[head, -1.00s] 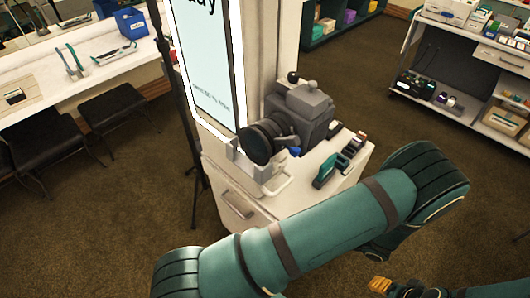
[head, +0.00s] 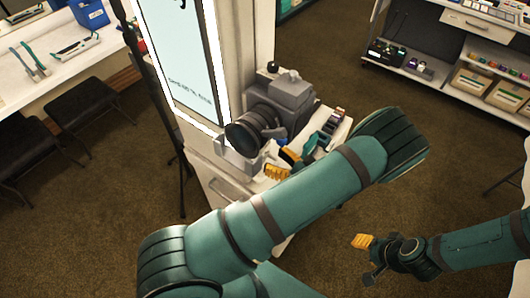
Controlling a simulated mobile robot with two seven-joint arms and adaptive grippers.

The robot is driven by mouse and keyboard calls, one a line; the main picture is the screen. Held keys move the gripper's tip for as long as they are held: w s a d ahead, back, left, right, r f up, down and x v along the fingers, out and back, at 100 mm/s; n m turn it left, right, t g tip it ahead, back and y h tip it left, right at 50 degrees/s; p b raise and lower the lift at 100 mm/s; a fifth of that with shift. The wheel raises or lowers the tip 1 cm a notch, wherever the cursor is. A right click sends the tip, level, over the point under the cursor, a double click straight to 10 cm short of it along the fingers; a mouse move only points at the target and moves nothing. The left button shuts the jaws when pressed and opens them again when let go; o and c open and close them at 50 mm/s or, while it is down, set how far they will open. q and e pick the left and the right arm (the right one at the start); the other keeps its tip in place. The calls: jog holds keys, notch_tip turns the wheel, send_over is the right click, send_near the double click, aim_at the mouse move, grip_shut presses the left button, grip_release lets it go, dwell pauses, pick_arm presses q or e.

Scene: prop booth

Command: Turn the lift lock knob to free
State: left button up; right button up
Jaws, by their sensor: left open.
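A dark grey camera (head: 285,100) with a large black round lens (head: 243,132) stands against the pale column. A small black ball knob (head: 273,67) is at its upper back. I cannot tell which part is the lift lock knob. My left gripper (head: 284,164) is open, with yellow fingertips just right of and below the lens. I cannot tell whether it touches anything. My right gripper (head: 366,258) hangs over the floor at lower right, away from the camera; its jaw state is unclear.
My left arm crosses the foreground and hides much of the pale cabinet (head: 217,182). A teal tool (head: 318,141) and small items lie on the cabinet top. A lit panel (head: 184,60) and a black stand are left of the camera.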

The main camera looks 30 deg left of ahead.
aim_at(264, 154)
pick_arm(q)
jog(key=shift+a, duration=2.05)
jog(key=shift+o, duration=0.2)
grip_shut()
